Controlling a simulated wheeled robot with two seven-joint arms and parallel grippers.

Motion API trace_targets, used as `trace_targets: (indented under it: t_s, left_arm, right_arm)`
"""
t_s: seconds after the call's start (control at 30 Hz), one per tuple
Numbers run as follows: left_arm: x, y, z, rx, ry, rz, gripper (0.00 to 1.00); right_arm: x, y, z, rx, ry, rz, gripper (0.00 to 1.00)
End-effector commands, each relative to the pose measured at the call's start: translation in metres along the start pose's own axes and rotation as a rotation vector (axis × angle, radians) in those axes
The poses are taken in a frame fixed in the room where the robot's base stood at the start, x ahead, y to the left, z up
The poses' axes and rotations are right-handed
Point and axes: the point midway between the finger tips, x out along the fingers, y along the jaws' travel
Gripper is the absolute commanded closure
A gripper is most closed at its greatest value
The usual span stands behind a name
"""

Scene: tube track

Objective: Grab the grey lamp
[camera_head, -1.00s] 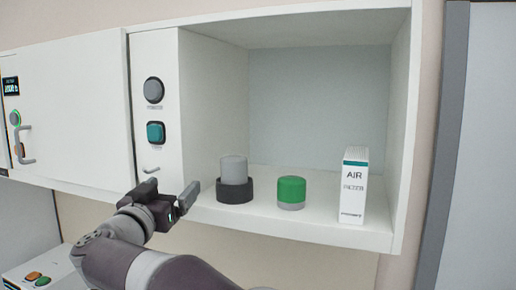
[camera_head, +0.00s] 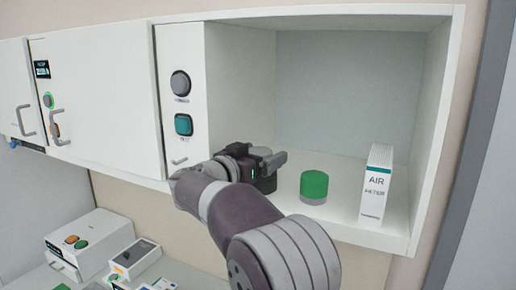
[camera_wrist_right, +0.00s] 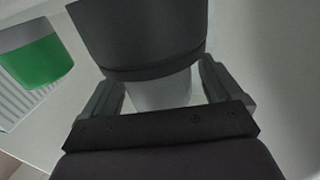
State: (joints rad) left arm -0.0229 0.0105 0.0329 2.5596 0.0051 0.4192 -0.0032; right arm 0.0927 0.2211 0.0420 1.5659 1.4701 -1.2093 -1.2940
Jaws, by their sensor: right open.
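The grey lamp, a grey cylinder in a dark base, stands in the open shelf compartment. In the head view my right gripper (camera_head: 268,163) covers most of it, and only part of the dark base (camera_head: 267,184) shows below the jaws. In the right wrist view the lamp appears upside down, with its dark base (camera_wrist_right: 140,35) at the top and the grey body (camera_wrist_right: 160,92) between the two fingers. My right gripper (camera_wrist_right: 160,90) is open around the grey body, with a gap beside it. My left gripper is not in view.
A green-topped cylinder (camera_head: 314,186) stands to the right of the lamp, then a white air filter box (camera_head: 376,185). The compartment wall (camera_head: 240,90) is close on the left. The space above the lamp is clear. Boxes (camera_head: 90,243) lie on the lower counter.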

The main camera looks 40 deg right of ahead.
Motion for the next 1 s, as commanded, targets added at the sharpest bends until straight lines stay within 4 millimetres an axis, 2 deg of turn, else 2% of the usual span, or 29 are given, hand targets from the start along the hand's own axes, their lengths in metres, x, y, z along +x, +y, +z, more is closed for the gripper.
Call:
trace_targets:
  t_s: [0.1, 0.27, 0.3, 0.37, 0.4, 0.47, 0.8, 0.93, 1.0]
  left_arm:
    - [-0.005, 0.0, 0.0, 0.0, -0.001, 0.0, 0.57]
    - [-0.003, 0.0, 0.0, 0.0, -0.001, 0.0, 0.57]
    - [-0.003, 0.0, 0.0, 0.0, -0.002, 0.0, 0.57]
    - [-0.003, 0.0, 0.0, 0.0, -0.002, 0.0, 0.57]
    - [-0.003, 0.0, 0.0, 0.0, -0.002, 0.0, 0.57]
    - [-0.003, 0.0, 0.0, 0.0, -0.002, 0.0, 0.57]
    - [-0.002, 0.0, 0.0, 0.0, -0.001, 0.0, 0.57]
    - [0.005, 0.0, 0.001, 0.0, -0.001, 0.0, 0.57]
    - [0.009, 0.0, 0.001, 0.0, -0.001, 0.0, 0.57]
  right_arm:
    - [0.009, 0.0, 0.001, 0.0, -0.001, 0.001, 0.08]
    - [0.009, 0.0, 0.002, 0.0, -0.001, 0.0, 0.08]
    - [0.009, 0.0, 0.002, 0.0, -0.001, 0.0, 0.14]
    - [0.009, 0.0, 0.002, 0.0, -0.001, 0.0, 0.34]
    - [0.009, 0.0, 0.002, 0.0, -0.001, 0.0, 0.47]
    - [0.009, 0.0, 0.002, 0.0, -0.001, 0.0, 0.65]
    - [0.008, 0.0, -0.001, 0.002, 0.0, 0.0, 0.65]
    - [0.008, 0.0, -0.013, 0.005, 0.001, 0.0, 0.65]
    - [0.009, 0.0, -0.026, 0.006, 0.002, 0.0, 0.65]
